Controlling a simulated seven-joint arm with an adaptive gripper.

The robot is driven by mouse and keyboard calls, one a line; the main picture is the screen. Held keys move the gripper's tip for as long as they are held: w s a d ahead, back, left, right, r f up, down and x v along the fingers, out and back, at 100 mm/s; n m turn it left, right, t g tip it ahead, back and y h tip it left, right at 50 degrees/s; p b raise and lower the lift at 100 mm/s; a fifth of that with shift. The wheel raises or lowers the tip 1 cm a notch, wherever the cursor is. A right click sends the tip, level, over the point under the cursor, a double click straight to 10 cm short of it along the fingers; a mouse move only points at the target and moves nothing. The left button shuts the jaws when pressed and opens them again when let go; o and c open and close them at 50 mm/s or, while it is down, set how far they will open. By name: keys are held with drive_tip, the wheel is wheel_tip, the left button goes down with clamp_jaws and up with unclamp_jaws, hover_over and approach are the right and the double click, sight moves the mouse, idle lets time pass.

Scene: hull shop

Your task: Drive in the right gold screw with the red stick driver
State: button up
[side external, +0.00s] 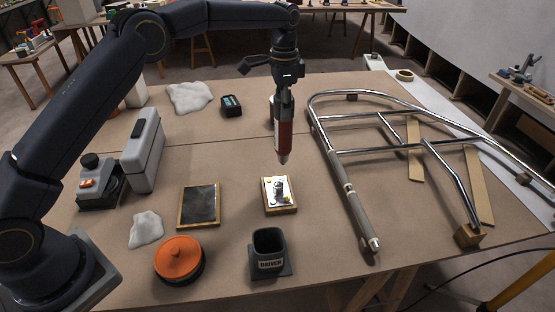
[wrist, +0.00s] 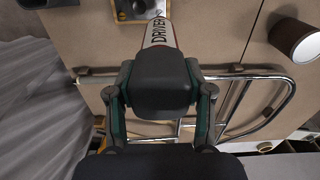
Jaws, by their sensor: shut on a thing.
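My gripper (side external: 284,98) is shut on the red stick driver (side external: 284,136), which hangs nearly upright with its tip down. The tip is above and slightly behind the wood-backed metal plate (side external: 268,188), apart from it. In the wrist view the driver's pale band (wrist: 158,33) reads "DRIVER", and its tip end points toward the plate at the top edge (wrist: 125,7). The plate carries a grey raised fitting (side external: 279,190) in its middle and small gold spots beside it. The gold screws are too small to tell apart clearly. The dark holder (side external: 268,262) labelled "DRIVER" stands in front, empty.
A chrome tube rail frame (side external: 350,147) lies to the right. An orange lidded tin (side external: 179,260), a dark square pad (side external: 199,205), a grey case (side external: 142,150) and white cloths (side external: 190,97) are to the left. Bare board lies around the plate.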

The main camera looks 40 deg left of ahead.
drive_tip(key=shift+s+d+f, duration=0.3)
drive_tip(key=shift+s+d, duration=0.45)
drive_tip(key=shift+s, duration=0.15)
drive_tip(key=s+d+r, duration=0.2)
drive_tip(key=s+d, duration=0.2)
drive_tip(key=d, duration=0.1)
drive_tip(key=shift+s+a+f, duration=0.1)
drive_tip(key=shift+f, duration=1.25)
drive_tip(key=shift+s+a+f, duration=0.1)
drive_tip(key=shift+f, duration=2.25)
idle(1.2)
